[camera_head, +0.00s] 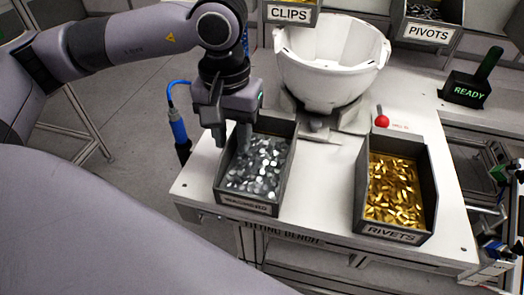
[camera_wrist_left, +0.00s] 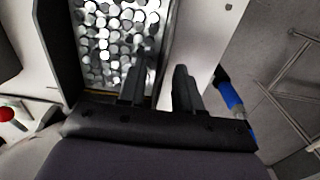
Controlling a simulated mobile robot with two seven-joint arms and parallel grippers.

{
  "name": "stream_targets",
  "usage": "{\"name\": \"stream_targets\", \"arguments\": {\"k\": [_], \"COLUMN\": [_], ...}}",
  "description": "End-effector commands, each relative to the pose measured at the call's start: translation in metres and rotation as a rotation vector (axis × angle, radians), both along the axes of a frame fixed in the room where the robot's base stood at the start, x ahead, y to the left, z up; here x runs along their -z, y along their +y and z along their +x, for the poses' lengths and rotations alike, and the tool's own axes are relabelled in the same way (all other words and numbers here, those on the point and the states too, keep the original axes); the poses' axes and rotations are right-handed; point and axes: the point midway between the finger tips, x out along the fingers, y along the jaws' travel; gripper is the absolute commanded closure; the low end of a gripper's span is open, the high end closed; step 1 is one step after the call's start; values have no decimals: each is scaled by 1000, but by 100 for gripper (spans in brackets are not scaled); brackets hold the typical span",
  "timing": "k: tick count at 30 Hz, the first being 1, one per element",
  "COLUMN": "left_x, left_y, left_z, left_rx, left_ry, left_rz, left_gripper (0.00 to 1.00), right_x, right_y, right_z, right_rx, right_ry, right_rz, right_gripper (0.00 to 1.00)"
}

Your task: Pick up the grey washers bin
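The grey washers bin (camera_head: 285,170) stands on the pale bench, full of silvery washers, its label facing front. My left gripper (camera_head: 230,140) points down at the bin's far left side. Its two fingers are apart. In the left wrist view the gripper (camera_wrist_left: 160,85) has one finger over the washers and the other outside the bin, with the side wall of the washers bin (camera_wrist_left: 166,45) between them. I cannot tell whether either finger touches the wall. My right gripper does not show.
A rivets bin (camera_head: 370,205) with gold pieces stands to the right, with clear bench between the bins. A blue tool (camera_head: 178,128) hangs at the bench's left edge.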

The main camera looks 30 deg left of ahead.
Motion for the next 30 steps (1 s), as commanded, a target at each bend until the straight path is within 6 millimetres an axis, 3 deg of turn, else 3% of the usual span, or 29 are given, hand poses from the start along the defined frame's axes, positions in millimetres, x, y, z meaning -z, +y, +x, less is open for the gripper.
{"name": "stream_targets", "arguments": {"k": [4,11,14,15,30], "left_x": [13,14,14,14,5], "left_y": [0,0,0,0,0], "left_z": [-1,0,0,0,1], "left_rx": [0,0,0,0,-1], "left_ry": [1,0,0,0,-4], "left_rz": [0,0,-1,-1,-2], "left_gripper": [66,66,98,100,100], "right_x": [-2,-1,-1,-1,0], "right_y": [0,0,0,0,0], "right_z": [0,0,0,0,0], "right_rx": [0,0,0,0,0], "right_ry": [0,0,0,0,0], "right_rz": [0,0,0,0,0], "right_gripper": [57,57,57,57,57]}}
